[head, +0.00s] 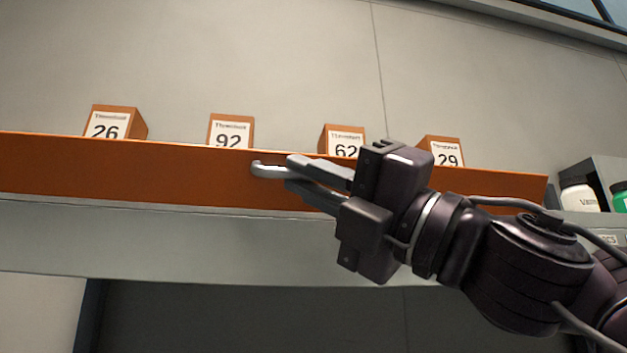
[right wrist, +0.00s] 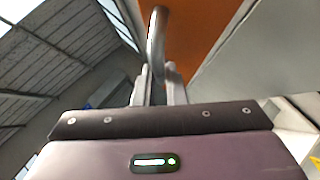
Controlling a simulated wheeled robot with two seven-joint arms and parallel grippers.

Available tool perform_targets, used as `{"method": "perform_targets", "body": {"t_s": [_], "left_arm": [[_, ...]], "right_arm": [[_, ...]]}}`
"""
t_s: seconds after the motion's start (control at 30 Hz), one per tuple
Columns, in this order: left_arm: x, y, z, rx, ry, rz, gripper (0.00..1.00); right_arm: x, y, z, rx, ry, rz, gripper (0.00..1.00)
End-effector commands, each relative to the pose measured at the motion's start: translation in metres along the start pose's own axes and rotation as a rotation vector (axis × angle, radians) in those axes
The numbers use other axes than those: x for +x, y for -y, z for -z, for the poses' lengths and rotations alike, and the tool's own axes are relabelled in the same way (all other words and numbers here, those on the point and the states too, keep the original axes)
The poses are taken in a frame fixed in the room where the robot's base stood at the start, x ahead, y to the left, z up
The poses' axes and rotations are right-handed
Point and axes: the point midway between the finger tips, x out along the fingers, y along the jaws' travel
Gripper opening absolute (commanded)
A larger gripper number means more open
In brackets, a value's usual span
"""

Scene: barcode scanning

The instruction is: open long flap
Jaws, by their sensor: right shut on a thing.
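The long orange flap (head: 120,168) runs across the front of a shelf in the head view and stands upright; it also shows in the right wrist view (right wrist: 205,28). A grey curved handle (head: 264,170) is on its front near the middle, and it shows in the right wrist view (right wrist: 156,42). My right gripper (head: 294,172) reaches in from the right and is shut on the handle, in front of the flap. Its fingers hide part of the handle. My left gripper is in neither view.
Several orange boxes with numbered labels stand behind the flap's top edge, such as 26 (head: 107,124) and 92 (head: 229,133). White (head: 578,197) and green bottles stand at the far right. A grey shelf front (head: 150,237) lies below the flap, with dark space beneath.

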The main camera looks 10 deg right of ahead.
Motion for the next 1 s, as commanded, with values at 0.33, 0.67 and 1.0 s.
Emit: {"method": "perform_targets", "body": {"t_s": [0.33, 0.67, 1.0], "left_arm": [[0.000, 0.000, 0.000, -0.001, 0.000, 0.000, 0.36], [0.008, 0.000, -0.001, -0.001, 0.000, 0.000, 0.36], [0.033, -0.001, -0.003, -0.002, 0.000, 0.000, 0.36]], "right_arm": [[0.000, 0.000, 0.000, 0.001, -0.001, 0.000, 0.33], [-0.014, 0.002, 0.001, 0.000, 0.002, 0.000, 0.33], [-0.069, 0.001, 0.002, -0.001, 0.000, -0.003, 0.33]]}}
